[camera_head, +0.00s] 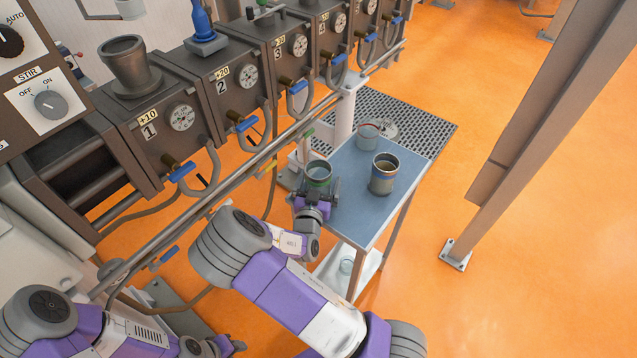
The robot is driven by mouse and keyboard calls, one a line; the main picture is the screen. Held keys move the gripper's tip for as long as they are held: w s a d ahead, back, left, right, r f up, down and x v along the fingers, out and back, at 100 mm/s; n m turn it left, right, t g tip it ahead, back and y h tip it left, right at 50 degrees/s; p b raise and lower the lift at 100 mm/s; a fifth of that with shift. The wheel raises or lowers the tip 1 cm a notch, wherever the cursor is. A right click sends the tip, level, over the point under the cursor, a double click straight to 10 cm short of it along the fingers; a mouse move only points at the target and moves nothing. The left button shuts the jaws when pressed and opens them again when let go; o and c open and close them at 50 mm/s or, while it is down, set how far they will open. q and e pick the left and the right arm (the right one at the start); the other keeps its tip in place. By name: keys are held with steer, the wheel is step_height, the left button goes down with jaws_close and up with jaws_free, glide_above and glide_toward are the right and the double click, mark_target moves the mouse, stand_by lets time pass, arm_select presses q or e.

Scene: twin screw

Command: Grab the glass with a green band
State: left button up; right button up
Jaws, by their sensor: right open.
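A clear glass with a green band (319,172) stands upright on the blue-grey top of a small cart (366,215), near its left edge. My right gripper (317,188) is open at the near side of this glass, with its fingers pointing toward it. The gripper partly hides the glass's lower part, and I cannot tell whether the fingers touch it. My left gripper (228,345) is low at the bottom of the view, far from the cart. Its jaws are too small and dark to read.
A glass with a red band (368,136) stands at the cart's back. A metal can with a coloured band (384,174) stands right of the green-banded glass. Machine units with pipes (178,118) line the left; a beam (530,130) stands right.

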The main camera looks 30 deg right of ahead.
steer(key=shift+w+d, duration=0.25)
steer(key=shift+w, duration=0.05)
steer(key=shift+c, duration=0.3)
steer(key=shift+r, duration=0.1)
steer(key=c, duration=1)
